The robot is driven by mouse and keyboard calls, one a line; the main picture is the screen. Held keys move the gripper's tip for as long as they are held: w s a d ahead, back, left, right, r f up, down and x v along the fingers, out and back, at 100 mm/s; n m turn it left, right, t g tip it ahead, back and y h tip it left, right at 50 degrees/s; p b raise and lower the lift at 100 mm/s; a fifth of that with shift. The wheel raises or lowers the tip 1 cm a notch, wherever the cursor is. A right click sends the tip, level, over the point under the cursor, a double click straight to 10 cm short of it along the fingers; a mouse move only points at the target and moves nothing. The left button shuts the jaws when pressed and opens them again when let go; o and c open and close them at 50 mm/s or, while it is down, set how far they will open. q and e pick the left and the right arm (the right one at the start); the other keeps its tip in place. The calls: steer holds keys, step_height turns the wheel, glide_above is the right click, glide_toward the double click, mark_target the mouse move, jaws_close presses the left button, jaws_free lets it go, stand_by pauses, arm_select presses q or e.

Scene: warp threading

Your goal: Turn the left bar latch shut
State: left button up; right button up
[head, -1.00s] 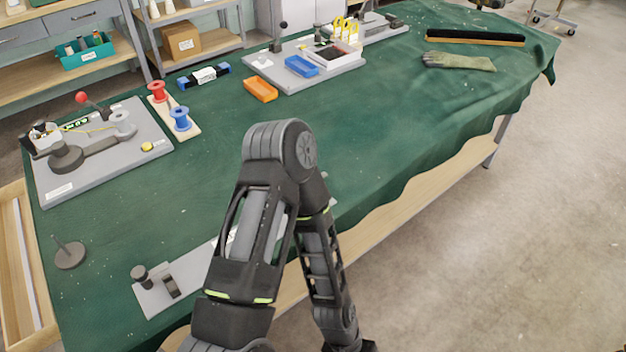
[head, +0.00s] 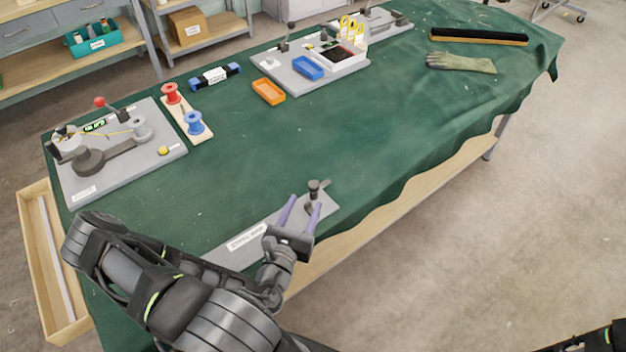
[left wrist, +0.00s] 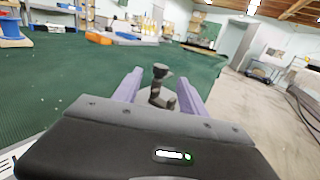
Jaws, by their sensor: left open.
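A grey plate (head: 238,245) with a white label lies along the table's front edge. At its right end stands a bar latch with a dark round knob (head: 314,186); the knob also shows in the left wrist view (left wrist: 160,71), upright on a bent dark bar. My left gripper (head: 304,200) is open, its two purple fingers pointing at this latch. In the left wrist view (left wrist: 160,82) the knob and bar appear between the fingers; I cannot tell whether they touch. The plate's left end is hidden behind my left arm. My right gripper is not in view.
A grey board (head: 125,165) with a red-knobbed lever stands at left, beside red (head: 171,93) and blue (head: 194,123) spools. An orange tray (head: 268,91) and a blue tray (head: 308,68) are farther back. The green table middle is clear.

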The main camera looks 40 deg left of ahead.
mark_target(312, 190)
arm_select(q)
steer(key=shift+w, duration=0.1)
steer(key=p+x, duration=0.1)
steer(key=x, duration=0.6)
steer(key=shift+w+a, duration=0.1)
steer(key=shift+w, duration=0.2)
jaws_close()
stand_by(0.5)
